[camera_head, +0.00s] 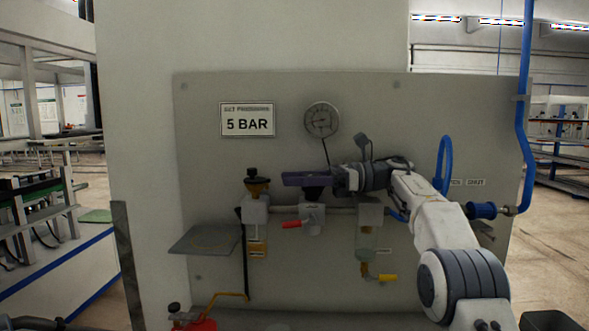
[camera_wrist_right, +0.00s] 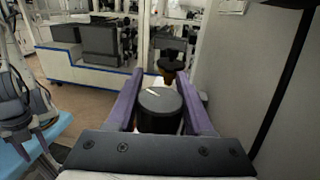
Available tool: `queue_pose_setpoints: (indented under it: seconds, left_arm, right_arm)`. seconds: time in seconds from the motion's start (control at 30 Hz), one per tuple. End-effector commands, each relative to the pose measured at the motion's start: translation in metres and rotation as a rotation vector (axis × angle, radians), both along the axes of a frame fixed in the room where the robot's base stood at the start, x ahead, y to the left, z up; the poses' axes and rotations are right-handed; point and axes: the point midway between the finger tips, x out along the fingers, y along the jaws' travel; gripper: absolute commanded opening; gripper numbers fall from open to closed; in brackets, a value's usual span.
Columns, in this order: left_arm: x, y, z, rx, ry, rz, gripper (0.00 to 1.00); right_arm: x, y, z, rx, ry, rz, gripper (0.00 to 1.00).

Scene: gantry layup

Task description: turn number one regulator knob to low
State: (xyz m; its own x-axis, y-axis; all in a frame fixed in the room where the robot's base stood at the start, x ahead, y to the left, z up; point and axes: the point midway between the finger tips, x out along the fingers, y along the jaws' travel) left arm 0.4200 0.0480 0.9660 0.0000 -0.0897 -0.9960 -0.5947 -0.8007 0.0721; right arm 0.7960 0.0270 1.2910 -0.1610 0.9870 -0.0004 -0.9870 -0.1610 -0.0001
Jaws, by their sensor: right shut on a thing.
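A black round regulator knob (camera_wrist_right: 158,104) with a short white mark on its top sits between the purple fingers of my right gripper (camera_wrist_right: 160,100) in the right wrist view. The mark lies to the upper left of the knob's top. In the head view my right gripper (camera_head: 307,179) comes in from the right and is shut on this knob, the middle unit on the panel; its fingers hide most of the knob. I cannot read a number or a low mark on it.
The grey panel (camera_head: 215,185) carries a 5 BAR sign (camera_head: 247,120), a round gauge (camera_head: 322,119), another black-topped valve unit (camera_head: 257,185), a red lever (camera_head: 292,224), a yellow lever (camera_head: 388,278) and a small shelf (camera_head: 205,239).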

Motion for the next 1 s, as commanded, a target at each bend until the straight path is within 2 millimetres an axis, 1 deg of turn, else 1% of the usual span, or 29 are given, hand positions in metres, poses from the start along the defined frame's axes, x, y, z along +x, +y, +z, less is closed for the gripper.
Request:
queue_pose_setpoints:
  seconds: [0.37,0.4,0.47,0.5,0.83,0.93,1.0]
  left_arm:
    - [0.000,0.000,0.001,0.000,0.000,0.000,0.50]
    - [0.000,0.000,0.001,0.000,0.000,0.000,0.50]
    - [0.000,0.000,0.001,0.000,0.000,0.000,0.50]
    - [0.000,0.000,0.001,0.000,0.000,0.000,0.50]
    - [0.000,0.000,0.003,0.000,0.000,0.000,0.50]
    - [0.000,0.000,0.008,0.000,0.000,0.000,0.50]
    - [0.000,0.000,0.015,0.000,0.000,0.000,0.50]
  right_arm:
    - [0.000,0.000,-0.002,0.000,0.002,0.007,0.00]
    - [0.000,0.000,-0.002,-0.001,0.002,0.007,0.56]
    - [0.000,0.000,-0.002,0.000,0.002,0.007,0.78]
    - [0.000,0.000,-0.002,0.000,0.002,0.006,0.82]
    - [0.000,0.000,0.002,0.000,0.000,0.005,0.82]
    - [0.000,0.000,0.011,0.000,-0.002,0.005,0.82]
    - [0.000,0.000,0.022,0.000,-0.002,0.005,0.82]
